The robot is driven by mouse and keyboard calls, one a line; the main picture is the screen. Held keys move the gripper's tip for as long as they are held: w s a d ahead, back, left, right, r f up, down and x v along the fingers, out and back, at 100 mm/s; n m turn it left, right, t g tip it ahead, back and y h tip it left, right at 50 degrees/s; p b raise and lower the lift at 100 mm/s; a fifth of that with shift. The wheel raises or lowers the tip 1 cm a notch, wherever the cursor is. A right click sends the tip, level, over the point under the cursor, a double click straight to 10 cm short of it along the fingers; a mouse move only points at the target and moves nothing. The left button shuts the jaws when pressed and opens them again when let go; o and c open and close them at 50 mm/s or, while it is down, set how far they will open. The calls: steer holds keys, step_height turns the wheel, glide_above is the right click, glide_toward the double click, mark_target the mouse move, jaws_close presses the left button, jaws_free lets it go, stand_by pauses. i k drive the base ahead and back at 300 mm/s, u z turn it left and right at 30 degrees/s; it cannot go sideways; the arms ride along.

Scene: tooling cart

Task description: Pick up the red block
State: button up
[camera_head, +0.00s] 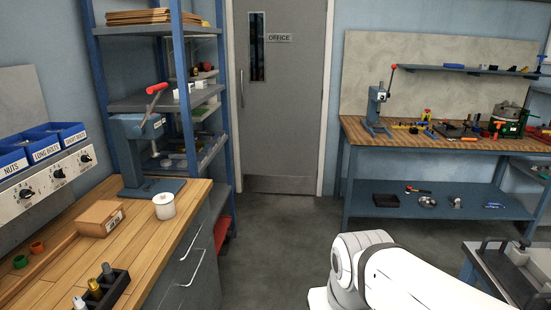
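I cannot pick out a red block for certain. Small red and yellow items (415,127) lie on the far wooden workbench (385,136), too small to tell apart. My white arm shows at the lower right, but my gripper is outside the picture.
The near left bench (125,255) holds a cardboard box (101,218), a white pot (164,206), a lever press (140,150) and a black holder (107,290). A blue shelf rack (188,90) stands behind it. A metal cart (485,270) is at the lower right. The middle floor (272,235) is clear.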

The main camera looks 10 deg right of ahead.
mark_target(483, 133)
steer(key=z, duration=0.2)
steer(key=i, duration=1.55)
steer(key=z, duration=0.75)
steer(key=i, duration=1.6)
steer(key=z, duration=0.7)
steer(key=i, duration=0.95)
steer(key=z, duration=0.25)
